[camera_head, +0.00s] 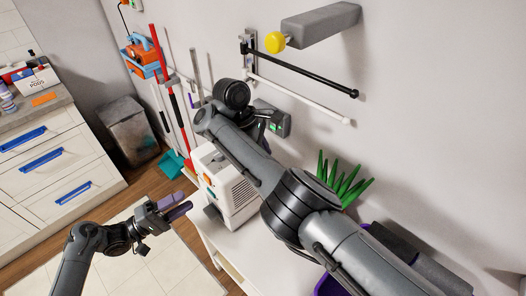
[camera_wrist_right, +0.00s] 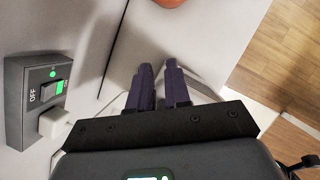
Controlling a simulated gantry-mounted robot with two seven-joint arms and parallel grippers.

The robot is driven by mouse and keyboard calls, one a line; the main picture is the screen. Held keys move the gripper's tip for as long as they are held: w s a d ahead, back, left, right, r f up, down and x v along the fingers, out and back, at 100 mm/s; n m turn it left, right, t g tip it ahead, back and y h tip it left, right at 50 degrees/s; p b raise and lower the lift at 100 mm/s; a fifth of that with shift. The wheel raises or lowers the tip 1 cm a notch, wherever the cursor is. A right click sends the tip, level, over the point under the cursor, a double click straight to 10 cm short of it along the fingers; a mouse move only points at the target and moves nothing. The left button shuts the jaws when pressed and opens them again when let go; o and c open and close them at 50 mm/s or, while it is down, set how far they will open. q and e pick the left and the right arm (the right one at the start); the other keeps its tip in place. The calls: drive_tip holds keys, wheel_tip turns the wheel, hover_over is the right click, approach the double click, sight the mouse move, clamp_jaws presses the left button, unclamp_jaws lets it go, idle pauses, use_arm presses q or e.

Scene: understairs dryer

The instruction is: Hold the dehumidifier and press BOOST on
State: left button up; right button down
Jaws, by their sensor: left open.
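The dehumidifier (camera_head: 236,192) is a white box with a vented side and a small orange mark on its front, standing on a white surface against the wall. My left gripper (camera_head: 183,206) is open and empty, in front and left of it, apart from it. My right arm crosses above the dehumidifier and hides part of it; its gripper is hidden in the head view. In the right wrist view, the right gripper's purple fingers (camera_wrist_right: 160,78) lie close together with a narrow gap. A dark switch box (camera_wrist_right: 40,90) marked OFF has a green light and a green-edged rocker. No BOOST label is readable.
A white plug (camera_wrist_right: 54,124) sits in the switch box, also on the wall in the head view (camera_head: 283,126). A green plant (camera_head: 342,182) stands right. Drawers (camera_head: 50,160) are left.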

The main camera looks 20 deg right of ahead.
idle(0.8)
use_arm(q)
clamp_jaws()
idle(1.5)
